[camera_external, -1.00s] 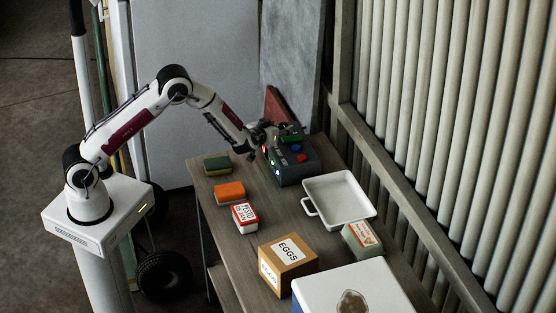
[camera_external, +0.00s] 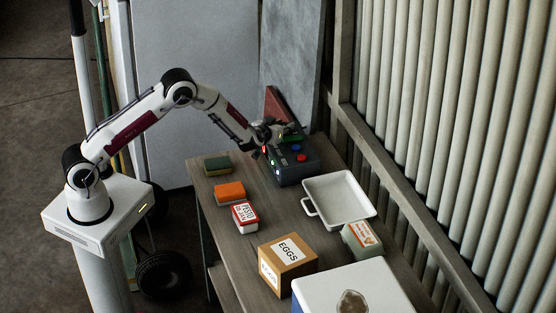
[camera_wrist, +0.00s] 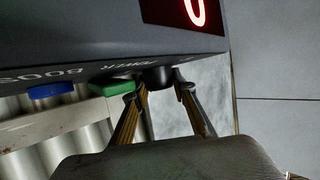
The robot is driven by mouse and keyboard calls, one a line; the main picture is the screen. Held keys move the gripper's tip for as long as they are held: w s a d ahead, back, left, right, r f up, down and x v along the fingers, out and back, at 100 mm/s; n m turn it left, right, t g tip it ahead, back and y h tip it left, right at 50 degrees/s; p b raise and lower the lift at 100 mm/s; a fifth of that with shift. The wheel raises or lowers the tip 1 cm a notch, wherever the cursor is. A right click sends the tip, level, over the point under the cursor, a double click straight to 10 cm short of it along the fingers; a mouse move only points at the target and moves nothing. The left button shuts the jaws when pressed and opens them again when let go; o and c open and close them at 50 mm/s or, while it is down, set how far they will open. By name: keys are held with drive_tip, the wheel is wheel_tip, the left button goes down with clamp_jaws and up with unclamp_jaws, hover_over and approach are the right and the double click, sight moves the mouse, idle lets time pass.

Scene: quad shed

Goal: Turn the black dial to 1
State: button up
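The black dial (camera_wrist: 156,77) shows in the wrist view below a display (camera_wrist: 188,14) with a red 0, partly cut off by the frame. My gripper (camera_wrist: 161,92) is open, with its two fingers apart on either side of the dial and their tips close to it. I cannot tell whether they touch it. In the external view my gripper (camera_external: 270,136) is at the box's upper left and hides the dial.
A wall runs along the right.

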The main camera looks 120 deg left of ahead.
drive_tip(key=shift+n+g, duration=0.6)
drive_tip(key=shift+g, duration=0.1)
idle(0.4)
drive_tip(key=o, duration=1.1)
drive_tip(key=shift+d, duration=0.15)
drive_tip(key=shift+v, duration=5.85)
